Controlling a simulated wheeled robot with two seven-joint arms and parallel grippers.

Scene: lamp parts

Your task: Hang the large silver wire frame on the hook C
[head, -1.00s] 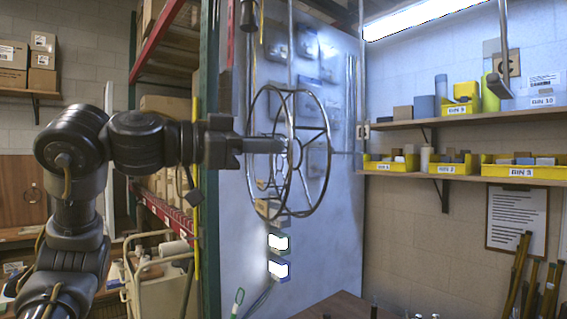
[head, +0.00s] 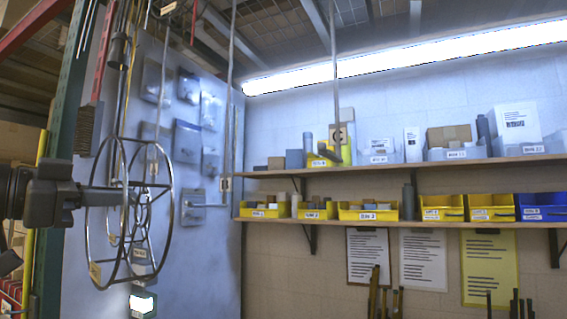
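The large silver wire frame (head: 172,218), two wire rings joined by spokes and bars, is at the left of the head view, held upright in the air. My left gripper (head: 128,196) reaches in from the left and is shut on it near its hub; the exact grip is partly hidden by the wires. Hook C (head: 336,90) hangs from above on a thin rod near the middle, with a brown tag (head: 343,136) and a short bent end low down. It is well to the right of the frame, apart from it. My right gripper is not in view.
Another rod hook (head: 231,90) hangs between the frame and hook C. More rods and a dark brush-like item hang at the far left. Behind are a panel (head: 215,255) with bagged parts and two wall shelves (head: 400,222) with bins. A green rack post (head: 68,120) stands at left.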

